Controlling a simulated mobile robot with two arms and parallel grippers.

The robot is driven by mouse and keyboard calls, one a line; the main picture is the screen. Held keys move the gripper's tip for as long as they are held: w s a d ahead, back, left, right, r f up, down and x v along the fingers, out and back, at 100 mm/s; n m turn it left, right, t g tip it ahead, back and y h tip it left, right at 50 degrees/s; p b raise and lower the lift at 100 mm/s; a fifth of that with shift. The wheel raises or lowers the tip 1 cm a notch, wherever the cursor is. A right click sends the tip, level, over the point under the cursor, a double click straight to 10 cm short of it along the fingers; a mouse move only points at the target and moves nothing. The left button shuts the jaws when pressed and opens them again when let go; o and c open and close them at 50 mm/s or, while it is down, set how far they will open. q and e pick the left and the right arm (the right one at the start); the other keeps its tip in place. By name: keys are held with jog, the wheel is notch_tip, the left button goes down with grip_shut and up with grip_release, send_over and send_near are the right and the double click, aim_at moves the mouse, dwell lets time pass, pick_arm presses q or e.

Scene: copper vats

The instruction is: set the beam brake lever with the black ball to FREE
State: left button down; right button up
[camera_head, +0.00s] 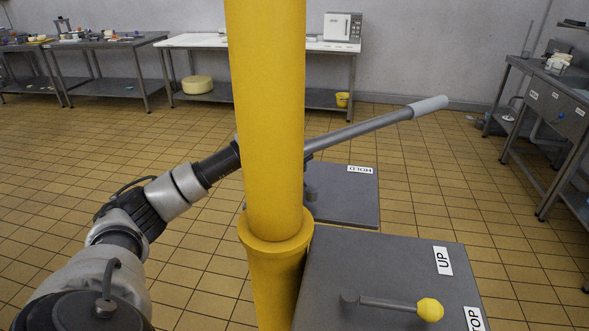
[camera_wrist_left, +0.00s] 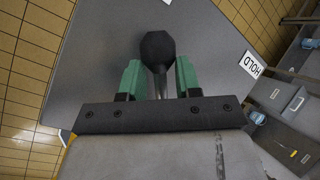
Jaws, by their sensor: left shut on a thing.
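The brake lever's black ball (camera_wrist_left: 157,47) shows in the left wrist view, just beyond my left gripper (camera_wrist_left: 160,82). The lever rises from a dark grey plate (camera_wrist_left: 95,60). A white HOLD label (camera_wrist_left: 250,64) lies at the plate's right edge. In the head view the plate (camera_head: 345,205) and its HOLD label (camera_head: 360,169) show behind the yellow column, which hides my left gripper and the black ball. No FREE label is readable. My right gripper is out of view.
The thick yellow column (camera_head: 265,120) stands in front of my left arm. A long grey bar with a pale grip (camera_head: 428,107) slants up rightward behind it. A nearer box (camera_head: 390,265) carries a yellow-ball lever (camera_head: 430,309) and an UP label. Steel tables line the back wall.

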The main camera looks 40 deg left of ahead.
pick_arm(q)
jog(key=c, duration=1.1)
grip_release()
jog(key=shift+o, duration=0.2)
jog(key=shift+s+a, duration=0.1)
jog(key=shift+s, duration=0.05)
